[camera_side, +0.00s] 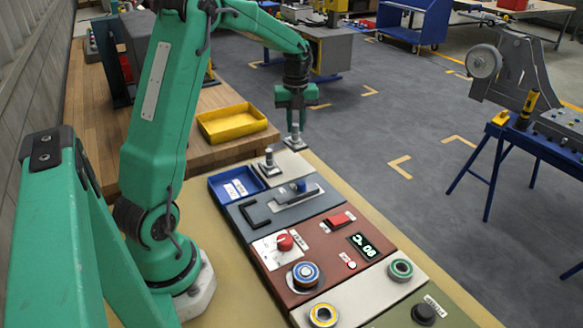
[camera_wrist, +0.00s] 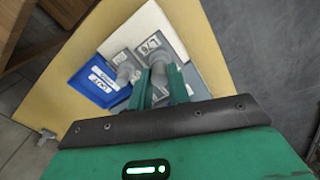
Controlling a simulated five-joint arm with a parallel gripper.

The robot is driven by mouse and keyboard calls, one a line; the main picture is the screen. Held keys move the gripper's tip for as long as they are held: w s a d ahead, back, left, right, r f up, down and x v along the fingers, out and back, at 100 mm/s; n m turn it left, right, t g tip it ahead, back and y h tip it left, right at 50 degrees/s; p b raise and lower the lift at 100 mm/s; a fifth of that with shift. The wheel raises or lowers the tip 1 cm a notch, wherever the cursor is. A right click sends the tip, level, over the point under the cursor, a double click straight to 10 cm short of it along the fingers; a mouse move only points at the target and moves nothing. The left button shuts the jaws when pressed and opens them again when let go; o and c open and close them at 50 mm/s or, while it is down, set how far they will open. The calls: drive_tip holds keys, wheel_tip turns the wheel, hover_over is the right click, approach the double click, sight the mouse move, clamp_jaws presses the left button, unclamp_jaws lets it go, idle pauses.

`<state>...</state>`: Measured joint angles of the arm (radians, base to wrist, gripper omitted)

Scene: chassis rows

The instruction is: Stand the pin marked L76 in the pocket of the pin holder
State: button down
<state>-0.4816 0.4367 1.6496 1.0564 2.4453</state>
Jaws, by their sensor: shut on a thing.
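My gripper (camera_side: 295,118) hangs over the far end of the panel row, with its jaws shut on a grey metal pin (camera_side: 296,131). The jaws and the held pin also show in the wrist view (camera_wrist: 158,76). The pin looks upright, above or on a grey square base; I cannot tell whether it is seated. A second grey pin-like piece (camera_side: 269,157) stands upright on another grey square base, nearer and to the left. In the wrist view, a small label (camera_wrist: 150,44) beside the held pin is too blurred to read surely.
A blue tray (camera_side: 214,190) with white labels lies near the second piece. A yellow tray (camera_side: 232,136) sits on the wooden bench to the left. Nearer panels carry a black handle (camera_side: 253,214), a red knob (camera_side: 285,242) and a red switch (camera_side: 340,220).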

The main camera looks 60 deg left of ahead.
wheel_tip(320, 180, up, 8)
drive_tip(key=shift+f, duration=0.1)
drive_tip(key=s+d+r, duration=0.2)
drive_tip(key=s+d, duration=0.7)
drive_tip(key=s, duration=0.1)
drive_tip(key=s+d+f, duration=0.4)
drive_tip(key=s+f, duration=0.3)
drive_tip(key=s, duration=0.1)
drive_tip(key=shift+s+d, duration=0.25)
drive_tip(key=shift+d, duration=0.1)
drive_tip(key=shift+f, duration=0.3)
drive_tip(key=shift+f, duration=3.8)
